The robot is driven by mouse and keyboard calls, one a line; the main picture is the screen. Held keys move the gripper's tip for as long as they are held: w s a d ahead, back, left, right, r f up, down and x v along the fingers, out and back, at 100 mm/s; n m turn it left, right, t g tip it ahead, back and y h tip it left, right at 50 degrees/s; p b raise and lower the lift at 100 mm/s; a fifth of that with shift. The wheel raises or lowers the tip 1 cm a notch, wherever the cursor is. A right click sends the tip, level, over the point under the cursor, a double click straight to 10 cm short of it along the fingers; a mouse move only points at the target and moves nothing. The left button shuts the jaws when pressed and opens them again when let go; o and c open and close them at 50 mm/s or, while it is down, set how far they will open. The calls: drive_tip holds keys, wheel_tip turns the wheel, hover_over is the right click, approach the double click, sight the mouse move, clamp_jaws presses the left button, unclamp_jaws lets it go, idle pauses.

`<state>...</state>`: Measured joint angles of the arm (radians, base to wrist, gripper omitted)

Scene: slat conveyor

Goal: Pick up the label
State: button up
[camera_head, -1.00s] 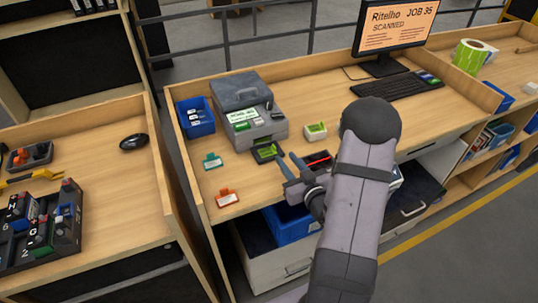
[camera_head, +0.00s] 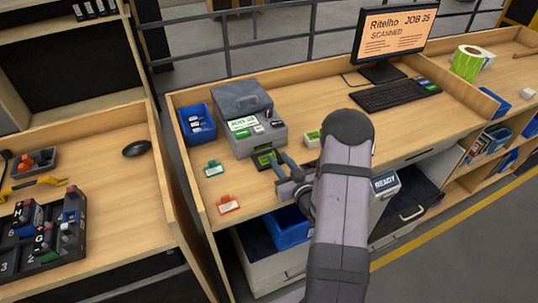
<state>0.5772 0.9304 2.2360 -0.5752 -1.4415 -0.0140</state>
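A label printer (camera_head: 246,118) stands at the left of the wooden bench, with a lit green screen reading JOB. A small dark piece with a bright green face (camera_head: 264,156), which looks like the label, sits at the printer's front slot. My gripper (camera_head: 282,164) is just in front and to the right of it, its two blue-grey fingers apart and pointing at the printer. One finger overlaps the green piece's edge; I cannot tell whether they touch. Nothing shows held between the fingers.
A blue bin (camera_head: 197,124) stands left of the printer. A teal tag (camera_head: 213,169) and an orange tag (camera_head: 228,205) lie in front. A green-and-white block (camera_head: 312,138) is close right of my gripper. A monitor (camera_head: 394,38) and keyboard (camera_head: 393,92) stand behind.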

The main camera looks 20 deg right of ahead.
drive_tip(key=shift+w+f, duration=0.15)
drive_tip(key=shift+w, duration=0.95)
clamp_jaws()
